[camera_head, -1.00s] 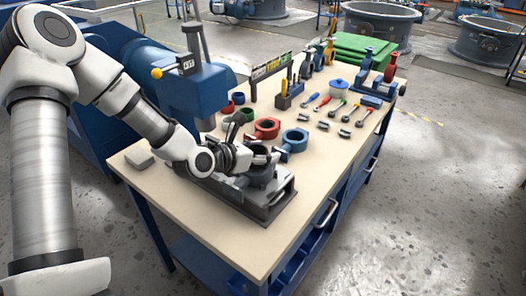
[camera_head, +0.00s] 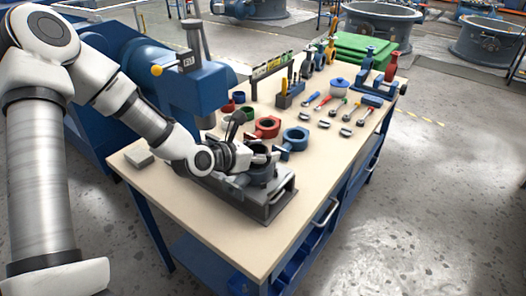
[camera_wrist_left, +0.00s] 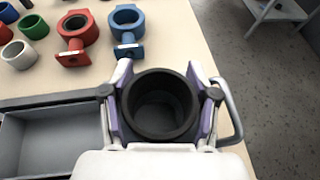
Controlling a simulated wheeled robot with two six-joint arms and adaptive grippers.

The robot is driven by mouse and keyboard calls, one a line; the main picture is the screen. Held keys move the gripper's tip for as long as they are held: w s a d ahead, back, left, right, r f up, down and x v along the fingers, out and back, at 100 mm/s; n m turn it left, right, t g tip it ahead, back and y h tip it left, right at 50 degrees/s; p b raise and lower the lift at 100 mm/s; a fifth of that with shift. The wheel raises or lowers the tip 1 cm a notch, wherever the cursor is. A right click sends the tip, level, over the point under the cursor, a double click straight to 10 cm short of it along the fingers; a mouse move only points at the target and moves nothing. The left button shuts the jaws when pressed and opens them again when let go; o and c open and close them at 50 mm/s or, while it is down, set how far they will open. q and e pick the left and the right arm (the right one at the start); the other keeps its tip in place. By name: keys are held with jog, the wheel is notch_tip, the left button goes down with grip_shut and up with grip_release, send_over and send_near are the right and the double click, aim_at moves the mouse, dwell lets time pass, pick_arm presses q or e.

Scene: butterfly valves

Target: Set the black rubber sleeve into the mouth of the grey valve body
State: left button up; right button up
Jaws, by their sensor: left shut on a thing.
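The black rubber sleeve (camera_wrist_left: 160,128) is an upright dark ring between the two fingers of my left gripper (camera_wrist_left: 160,85) in the wrist view. The fingers are shut on its outer wall from both sides. In the head view my left gripper (camera_head: 259,156) is low over the grey valve body (camera_head: 262,176), which stands at the right end of a grey tray. The sleeve is above or at the body's mouth; I cannot tell how deep it sits. The gripper and sleeve hide most of the mouth. My right gripper is not in view.
The grey tray (camera_head: 240,205) has a handle at its right end and an empty compartment (camera_wrist_left: 50,142). Red (camera_head: 266,128) and blue (camera_head: 293,141) valve bodies stand behind. A blue press (camera_head: 195,90) stands at the back left. The front of the workbench (camera_head: 245,250) is clear.

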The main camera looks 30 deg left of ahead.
pick_arm(q)
jog(key=shift+f+b, duration=0.35)
jog(key=shift+b, duration=0.25)
dwell(0.6)
jog(key=shift+s+d+f+b, duration=0.1)
jog(key=shift+s+f+b, duration=0.05)
jog(key=shift+f+b, duration=0.15)
jog(key=o, duration=1.2)
jog(key=shift+d+f, duration=0.1)
notch_tip(320, 180, up, 7)
jog(key=p, duration=0.5)
jog(key=shift+a+r, duration=0.2)
jog(key=shift+w, duration=0.2)
